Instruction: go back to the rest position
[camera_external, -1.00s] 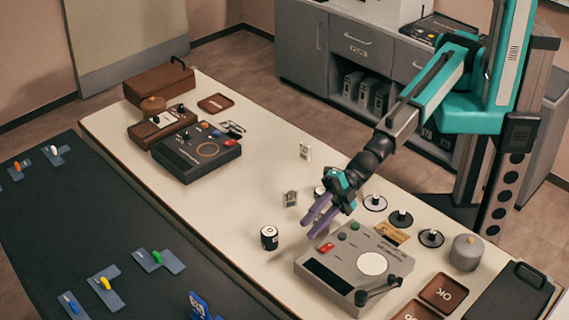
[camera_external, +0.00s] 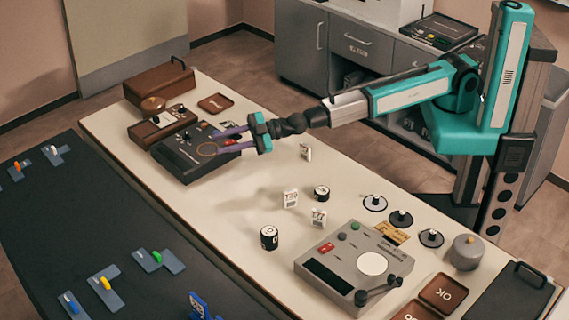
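My gripper (camera_external: 226,139) is raised over the cream table (camera_external: 225,215), in front of the black control box (camera_external: 180,160) in this view. Its two purple fingers point left and stand apart with nothing between them. My arm stretches out nearly level from the teal column at the right. The fingers partly cover the black box's right side.
Small white tags (camera_external: 290,198) and dark round pieces (camera_external: 269,238) stand mid-table. A grey device (camera_external: 352,265) with a lever and several round discs (camera_external: 400,219) lie right. A brown case (camera_external: 160,82) stands far left. Grey cabinets (camera_external: 345,45) are behind.

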